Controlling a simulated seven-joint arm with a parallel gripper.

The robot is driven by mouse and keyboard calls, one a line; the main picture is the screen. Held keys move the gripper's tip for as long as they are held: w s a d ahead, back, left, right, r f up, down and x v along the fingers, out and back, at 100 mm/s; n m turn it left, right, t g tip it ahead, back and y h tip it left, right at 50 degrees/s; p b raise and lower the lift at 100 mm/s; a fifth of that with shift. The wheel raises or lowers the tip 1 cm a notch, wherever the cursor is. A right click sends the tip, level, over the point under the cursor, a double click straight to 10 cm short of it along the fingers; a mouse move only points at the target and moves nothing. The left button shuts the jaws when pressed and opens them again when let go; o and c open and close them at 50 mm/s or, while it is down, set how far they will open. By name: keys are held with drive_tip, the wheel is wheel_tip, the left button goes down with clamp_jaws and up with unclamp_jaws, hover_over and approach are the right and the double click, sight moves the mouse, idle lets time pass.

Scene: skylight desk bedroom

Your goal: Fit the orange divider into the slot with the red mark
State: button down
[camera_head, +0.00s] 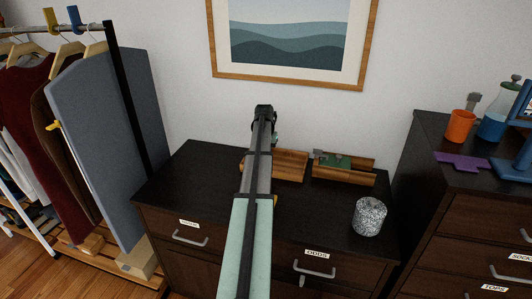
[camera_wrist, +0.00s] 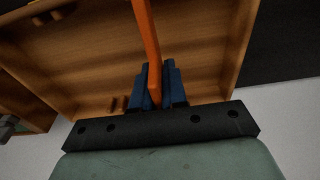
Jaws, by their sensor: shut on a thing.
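My gripper (camera_wrist: 158,88) has blue fingers shut on the orange divider (camera_wrist: 148,40), seen as a narrow strip in the wrist view. The divider runs from the fingers up past the top edge of the picture. Behind it in the wrist view is the inside of an open wooden box (camera_wrist: 80,60), with small wooden ribs (camera_wrist: 118,104) at the wall near the fingers. In the head view this box (camera_head: 290,166) stands on the dresser, partly behind my arm, which hides the fingers and divider. I cannot make out the red mark, nor whether the divider touches the box.
A second wooden box (camera_head: 345,178) with a green item (camera_head: 334,160) stands just right on the dark dresser top (camera_head: 190,178). A speckled grey cylinder (camera_head: 369,217) stands near the front right. The dresser's left side is clear. A taller dresser (camera_head: 440,182) rises at right.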

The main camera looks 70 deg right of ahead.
drive_tip(key=shift+f, duration=0.85)
drive_tip(key=c, duration=1.1)
unclamp_jaws()
drive_tip(key=shift+r, duration=0.1)
drive_tip(key=r, duration=0.4)
drive_tip(key=a+r, duration=0.1)
drive_tip(key=r, duration=0.8)
drive_tip(key=shift+a+r, duration=0.25)
drive_tip(key=shift+a, duration=0.1)
